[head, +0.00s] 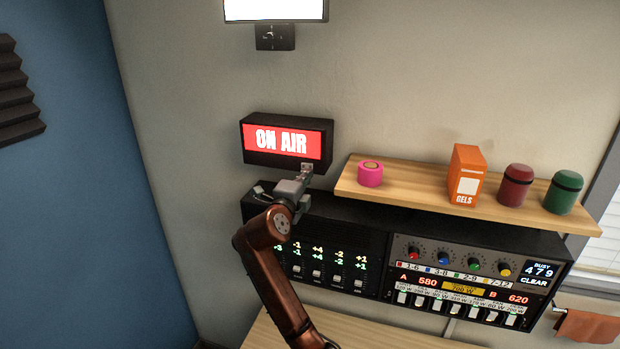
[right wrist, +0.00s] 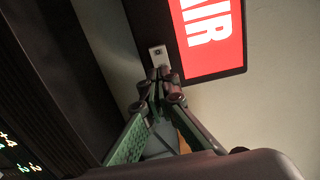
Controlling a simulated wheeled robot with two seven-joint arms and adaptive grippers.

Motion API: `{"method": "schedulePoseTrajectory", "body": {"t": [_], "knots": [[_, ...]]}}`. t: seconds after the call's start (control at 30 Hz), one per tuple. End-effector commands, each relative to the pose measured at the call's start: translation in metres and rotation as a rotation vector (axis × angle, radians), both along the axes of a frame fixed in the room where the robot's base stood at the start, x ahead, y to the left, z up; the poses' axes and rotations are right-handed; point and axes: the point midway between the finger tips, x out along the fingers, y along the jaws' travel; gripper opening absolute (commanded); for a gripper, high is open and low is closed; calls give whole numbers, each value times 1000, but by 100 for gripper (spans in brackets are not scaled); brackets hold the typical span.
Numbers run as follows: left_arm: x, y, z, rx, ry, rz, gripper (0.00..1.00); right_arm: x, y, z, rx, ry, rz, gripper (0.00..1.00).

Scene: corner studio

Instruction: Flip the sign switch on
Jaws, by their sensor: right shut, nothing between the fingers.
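The ON AIR sign (head: 282,141) is a black box on the wall with a lit red face and white letters. It also shows in the right wrist view (right wrist: 212,35), turned on its side. A small pale switch plate (head: 307,168) sits at the sign's lower edge; the right wrist view shows it too (right wrist: 159,56). My right gripper (head: 305,183) is shut and empty, its fingertips (right wrist: 160,75) right at the switch plate. I cannot tell whether they touch it. The fingertips partly hide the plate. My left gripper is not in view.
A wooden shelf (head: 400,190) to the right holds a pink roll (head: 370,173), an orange GELS box (head: 466,175), a red jar (head: 515,186) and a green jar (head: 563,192). A black control console (head: 470,236) with knobs and faders stands below. Bare wall (head: 190,130) lies left of the sign.

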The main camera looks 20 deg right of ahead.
Motion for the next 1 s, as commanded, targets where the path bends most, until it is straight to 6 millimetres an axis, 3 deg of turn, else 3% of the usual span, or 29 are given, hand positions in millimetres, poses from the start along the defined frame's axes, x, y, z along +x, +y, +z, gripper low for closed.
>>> {"method": "schedulePoseTrajectory", "body": {"t": [0.03,0.2,0.5,1.0], "knots": [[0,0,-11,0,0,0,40,-7,8,-5,3,-3,2,0],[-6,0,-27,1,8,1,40,-38,32,-4,4,-5,3,0],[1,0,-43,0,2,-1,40,-80,61,-2,1,-1,0,0],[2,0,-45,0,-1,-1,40,-89,67,0,0,0,-3,0]]}}
